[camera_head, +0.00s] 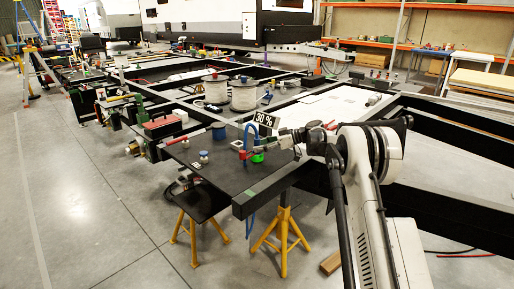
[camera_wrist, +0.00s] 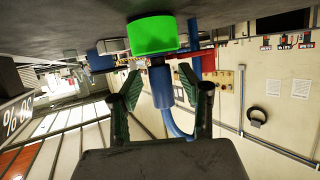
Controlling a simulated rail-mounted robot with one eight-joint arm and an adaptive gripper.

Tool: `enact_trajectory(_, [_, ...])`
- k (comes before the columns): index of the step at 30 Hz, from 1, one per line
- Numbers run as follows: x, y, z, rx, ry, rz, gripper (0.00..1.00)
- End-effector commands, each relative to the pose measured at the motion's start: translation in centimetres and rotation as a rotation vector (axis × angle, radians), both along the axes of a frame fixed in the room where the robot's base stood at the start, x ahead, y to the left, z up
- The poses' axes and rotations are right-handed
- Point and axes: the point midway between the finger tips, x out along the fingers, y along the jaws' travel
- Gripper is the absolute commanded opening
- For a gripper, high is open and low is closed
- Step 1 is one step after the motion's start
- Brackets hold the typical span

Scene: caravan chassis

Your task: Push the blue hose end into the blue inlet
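The blue hose (camera_head: 249,127) arches up above the dark plate in the head view. In the wrist view its thick blue end (camera_wrist: 160,86) lies between the fingers of my gripper (camera_wrist: 160,88), and the hose curves away behind the right finger. Gaps show on both sides of the hose, so the fingers look open around it. My gripper also shows in the head view (camera_head: 262,146), low over the plate. A green cylinder (camera_wrist: 152,34) is just beyond the hose end; it shows in the head view too (camera_head: 258,157). I cannot tell which blue part is the inlet.
The dark plate (camera_head: 222,174) sits at the chassis corner above yellow stands (camera_head: 283,236). A small blue-and-white fitting (camera_head: 204,157) stands left of my gripper. Chassis beams lie close by.

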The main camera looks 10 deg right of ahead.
Motion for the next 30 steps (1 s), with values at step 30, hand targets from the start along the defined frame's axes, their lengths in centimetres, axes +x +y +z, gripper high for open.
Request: enact_trajectory(30, [-3.5,-9.0,3.5,0.000,0.000,-0.001,0.38])
